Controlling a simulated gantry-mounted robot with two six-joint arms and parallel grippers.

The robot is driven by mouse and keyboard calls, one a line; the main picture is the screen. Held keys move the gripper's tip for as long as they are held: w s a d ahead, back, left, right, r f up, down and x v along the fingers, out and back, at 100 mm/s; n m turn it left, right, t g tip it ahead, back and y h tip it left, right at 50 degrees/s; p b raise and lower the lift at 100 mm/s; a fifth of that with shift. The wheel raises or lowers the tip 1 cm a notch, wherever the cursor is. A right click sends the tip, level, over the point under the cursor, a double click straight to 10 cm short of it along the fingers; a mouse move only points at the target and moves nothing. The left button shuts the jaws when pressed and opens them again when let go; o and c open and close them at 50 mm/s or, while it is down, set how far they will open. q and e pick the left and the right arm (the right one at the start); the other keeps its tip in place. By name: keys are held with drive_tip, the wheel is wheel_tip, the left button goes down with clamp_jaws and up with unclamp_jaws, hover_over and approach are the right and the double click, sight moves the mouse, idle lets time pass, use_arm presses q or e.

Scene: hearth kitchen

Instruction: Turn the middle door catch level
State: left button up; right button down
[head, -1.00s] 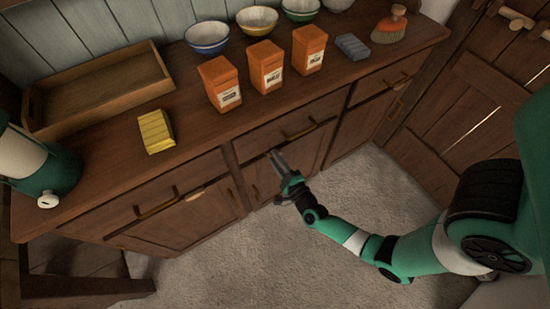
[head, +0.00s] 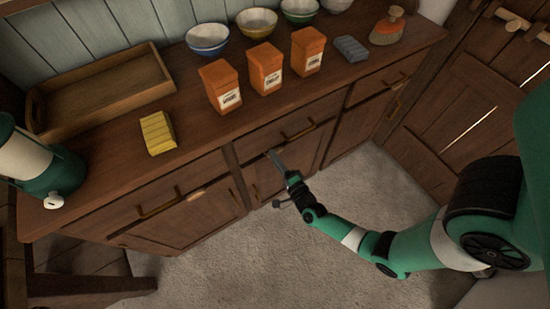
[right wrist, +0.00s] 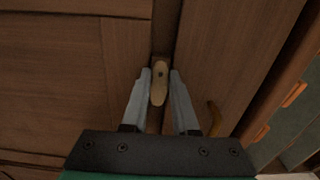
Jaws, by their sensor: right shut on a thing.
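The middle door catch (right wrist: 160,86) is a small pale wooden bar with a screw near its top. In the right wrist view it stands upright along the seam between the frame and the door, its long side in line with the fingers. My right gripper (right wrist: 160,88) is shut on it, one finger on each side. In the head view my right gripper (head: 276,157) reaches the top of the middle door (head: 287,160), just below its drawer, and I cannot make out the catch there. My left gripper is not in view.
Another pale catch (head: 196,195) lies level above the left door. The worktop holds a wooden tray (head: 130,83), a yellow block (head: 157,132), orange boxes (head: 265,68), bowls (head: 208,38) and a green-and-cream vessel (head: 35,160). A brass handle (right wrist: 214,118) is beside the right finger. Carpet lies clear in front.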

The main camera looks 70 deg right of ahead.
drive_tip(key=c, duration=0.7)
unclamp_jaws()
drive_tip(key=shift+s+a, duration=0.1)
drive_tip(key=shift+p+v, duration=1.7)
drive_tip(key=shift+v, duration=4.05)
